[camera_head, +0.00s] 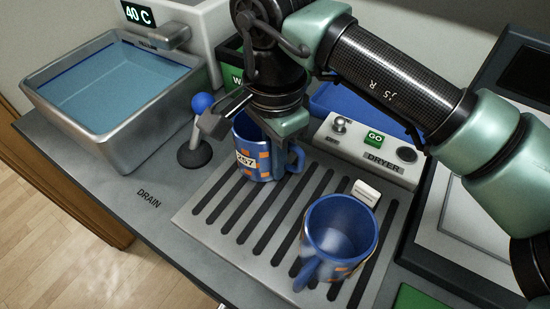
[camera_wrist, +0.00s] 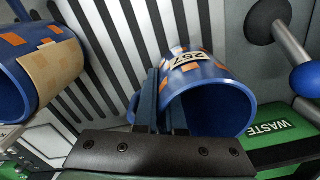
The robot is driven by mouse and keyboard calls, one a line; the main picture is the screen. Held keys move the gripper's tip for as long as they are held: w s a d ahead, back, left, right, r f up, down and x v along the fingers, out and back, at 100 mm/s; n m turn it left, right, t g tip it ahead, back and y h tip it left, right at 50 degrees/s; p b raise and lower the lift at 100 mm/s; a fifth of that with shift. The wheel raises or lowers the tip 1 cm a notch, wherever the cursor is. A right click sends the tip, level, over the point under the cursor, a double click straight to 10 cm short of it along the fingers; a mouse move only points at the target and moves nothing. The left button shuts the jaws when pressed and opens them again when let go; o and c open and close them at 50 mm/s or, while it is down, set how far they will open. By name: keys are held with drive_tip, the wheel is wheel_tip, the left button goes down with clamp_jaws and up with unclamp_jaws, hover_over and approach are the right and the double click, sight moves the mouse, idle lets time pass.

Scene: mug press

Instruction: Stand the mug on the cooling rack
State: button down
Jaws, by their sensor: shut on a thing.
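A blue mug with orange patches and a "257" label (camera_head: 252,165) is upright over the back of the grey slatted cooling rack (camera_head: 190,215). I cannot tell whether its base touches the slats. My gripper (camera_head: 268,122) is shut on this mug from above, at its rim on the handle side. In the wrist view, the fingers (camera_wrist: 160,105) are at the left edge of the mug (camera_wrist: 215,95); the exact contact is partly hidden. A second blue mug (camera_head: 340,235) stands at the rack's front right, handle toward the front; it also shows in the wrist view (camera_wrist: 45,75).
A water basin (camera_head: 120,90) is at the back left, with a blue-knobbed lever (camera_head: 198,125) beside the rack. A dryer box (camera_head: 365,150) with a green GO button stands behind the rack. A green waste bin (camera_wrist: 285,145) is near the gripper. The rack's left front is clear.

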drive_tip(key=shift+f, duration=0.1)
drive_tip(key=c, duration=1)
unclamp_jaws()
wheel_tip(320, 180, up, 12)
drive_tip(key=shift+r+p, duration=0.2)
drive_tip(key=shift+p, duration=0.55)
drive_tip(key=shift+s+f, duration=0.1)
